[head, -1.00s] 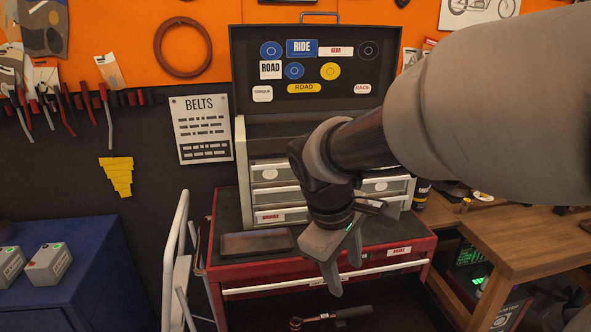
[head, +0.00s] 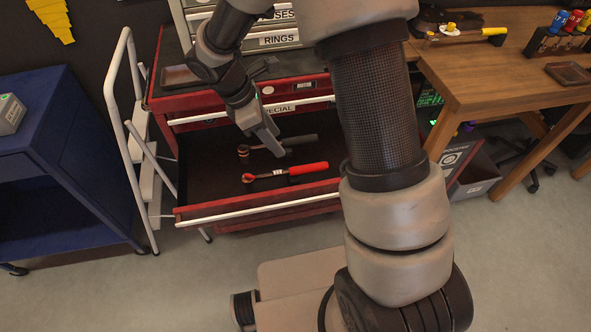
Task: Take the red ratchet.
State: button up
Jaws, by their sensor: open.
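The red ratchet (head: 285,172) lies in the open bottom drawer (head: 205,190) of the red tool cabinet. Its red handle points right and its metal head is at the left. A second ratchet with a dark handle (head: 298,141) lies behind it in the same drawer. My gripper (head: 268,146) is open and points down over the drawer, in front of part of the dark ratchet and a little behind the red one. Its exact height above the tools is hard to tell. The red ratchet looks fully visible and not held.
The drawer's front edge (head: 258,211) sticks out toward me. A white step ladder (head: 125,115) and a blue cabinet (head: 60,150) stand at the left. A wooden bench (head: 480,75) is at the right. Grey floor (head: 130,290) in front is clear.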

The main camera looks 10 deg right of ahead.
aim_at(299, 168)
jog(key=x, duration=0.9)
jog(key=b+x, duration=0.1)
jog(key=x, duration=0.4)
jog(key=shift+d, duration=0.3)
jog(key=shift+r, duration=0.15)
grip_shut()
